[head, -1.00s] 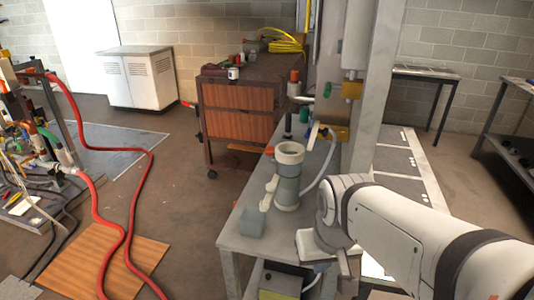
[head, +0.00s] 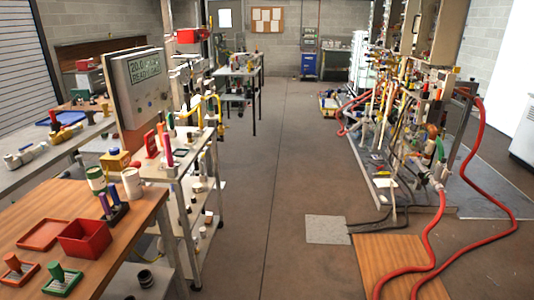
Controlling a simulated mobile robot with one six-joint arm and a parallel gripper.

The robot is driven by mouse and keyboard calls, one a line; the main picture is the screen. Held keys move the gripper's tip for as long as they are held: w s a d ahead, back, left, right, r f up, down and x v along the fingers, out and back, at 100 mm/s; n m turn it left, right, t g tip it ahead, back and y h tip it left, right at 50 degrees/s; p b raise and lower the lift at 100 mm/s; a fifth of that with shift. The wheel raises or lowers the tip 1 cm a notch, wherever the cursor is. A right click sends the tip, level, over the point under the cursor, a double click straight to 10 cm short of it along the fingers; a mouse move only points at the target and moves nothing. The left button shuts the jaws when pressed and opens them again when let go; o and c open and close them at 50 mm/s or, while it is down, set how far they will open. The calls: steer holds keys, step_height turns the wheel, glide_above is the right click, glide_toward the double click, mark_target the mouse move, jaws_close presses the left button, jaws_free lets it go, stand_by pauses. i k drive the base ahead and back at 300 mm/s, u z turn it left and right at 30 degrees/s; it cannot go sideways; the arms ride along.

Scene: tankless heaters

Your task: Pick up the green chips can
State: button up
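On the wooden table at the front left stands a green and white cylinder (head: 96,180). It may be the green chips can, but it is too small to tell. A whitish cylinder (head: 132,183) stands just right of it. My gripper and arm are not in view now.
The wooden table (head: 110,252) also holds a red box (head: 84,238), a red tray (head: 45,234) and stamp-like items. A metal cart (head: 190,215) with a display panel (head: 143,83) stands beside it. The middle aisle (head: 285,160) is clear. Red hoses (head: 437,225) lie at right.

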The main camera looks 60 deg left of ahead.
mark_target(95, 175)
steer(key=u, duration=2.2)
steer(key=i, duration=2.7)
steer(key=u, duration=3.45)
steer(key=i, duration=0.55)
steer(key=z, duration=0.2)
